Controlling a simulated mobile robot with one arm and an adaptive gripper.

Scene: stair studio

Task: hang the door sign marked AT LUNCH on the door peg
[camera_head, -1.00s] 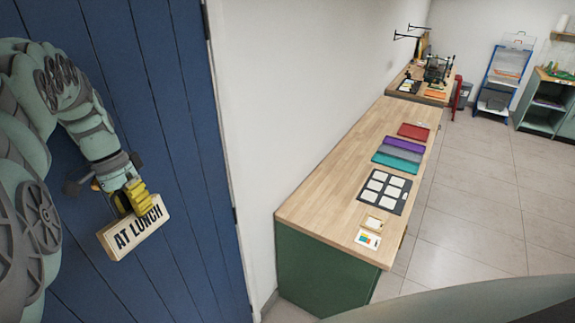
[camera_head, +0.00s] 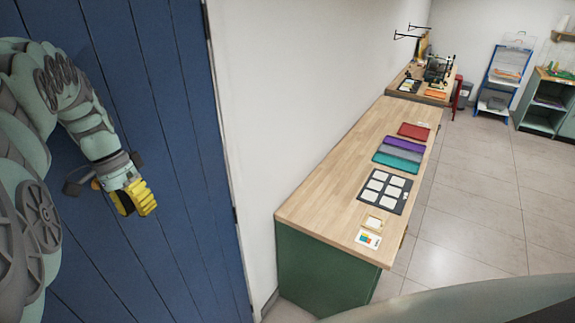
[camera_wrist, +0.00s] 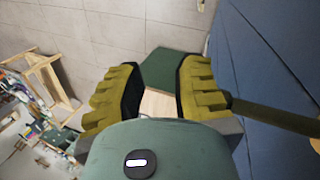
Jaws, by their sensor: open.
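My gripper (camera_head: 138,198) is in front of the blue door (camera_head: 165,110) in the head view, with yellow fingers and nothing seen between them. In the wrist view my gripper (camera_wrist: 158,78) has its two fingers apart and empty. The AT LUNCH sign is not visible in either current view. In the wrist view a rod (camera_wrist: 275,114), dark with a wood-coloured end, lies beside the right finger, against the blue door. I cannot tell whether it is the door peg. No peg shows in the head view.
A long wooden-topped bench (camera_head: 325,170) with a green side stands right of the door. It carries coloured trays (camera_head: 400,152), a black sheet of white cards (camera_head: 385,190) and small cards. The tiled floor (camera_head: 465,215) to its right is open.

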